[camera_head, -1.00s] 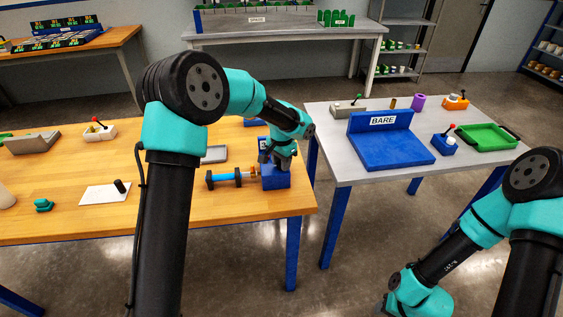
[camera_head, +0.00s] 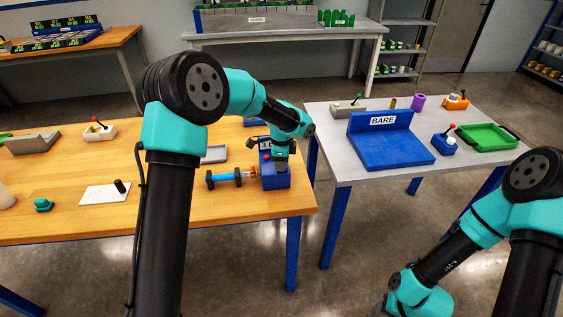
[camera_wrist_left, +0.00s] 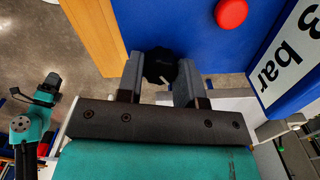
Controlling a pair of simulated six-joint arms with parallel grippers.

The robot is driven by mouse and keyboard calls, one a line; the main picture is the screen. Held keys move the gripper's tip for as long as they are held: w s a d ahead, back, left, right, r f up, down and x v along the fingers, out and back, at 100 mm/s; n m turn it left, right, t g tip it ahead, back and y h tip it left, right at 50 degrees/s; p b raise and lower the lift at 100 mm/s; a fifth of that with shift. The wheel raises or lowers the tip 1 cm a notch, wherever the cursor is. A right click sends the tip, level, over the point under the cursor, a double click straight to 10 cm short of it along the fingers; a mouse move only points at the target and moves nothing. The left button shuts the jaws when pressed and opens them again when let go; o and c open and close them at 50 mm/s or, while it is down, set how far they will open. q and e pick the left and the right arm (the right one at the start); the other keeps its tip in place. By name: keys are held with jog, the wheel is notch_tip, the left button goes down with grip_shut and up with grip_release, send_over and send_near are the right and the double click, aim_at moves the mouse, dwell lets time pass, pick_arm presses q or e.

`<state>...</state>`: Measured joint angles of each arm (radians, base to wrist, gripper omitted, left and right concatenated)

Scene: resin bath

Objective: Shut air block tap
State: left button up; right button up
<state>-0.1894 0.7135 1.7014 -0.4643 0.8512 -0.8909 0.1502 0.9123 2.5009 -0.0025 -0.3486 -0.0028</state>
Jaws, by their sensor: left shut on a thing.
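The air block (camera_head: 273,183) is a blue block near the right front edge of the wooden table. Its tap is a black knob (camera_wrist_left: 160,66) with a pale pointer line, seen in the left wrist view. My left gripper (camera_head: 281,167) comes down over the block from above. In the wrist view its two grey fingers (camera_wrist_left: 160,80) are closed on the knob's sides. A red button (camera_wrist_left: 231,14) and a white "3 bar" label (camera_wrist_left: 290,55) are on the blue face beside it. In the head view the gripper hides the knob.
A blue cylinder with black ends (camera_head: 222,178) lies left of the block. A white sheet (camera_head: 104,194) with a black peg is farther left. A grey table (camera_head: 335,155) with a blue "BARE" stand (camera_head: 383,140) is at the right, across a gap.

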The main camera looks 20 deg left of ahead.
pick_arm(q)
jog(key=m, duration=0.6)
dwell(0.5)
jog(key=o, duration=0.9)
jog(key=shift+r, duration=0.1)
notch_tip(320, 180, up, 17)
jog(key=shift+r, duration=0.1)
dwell(0.4)
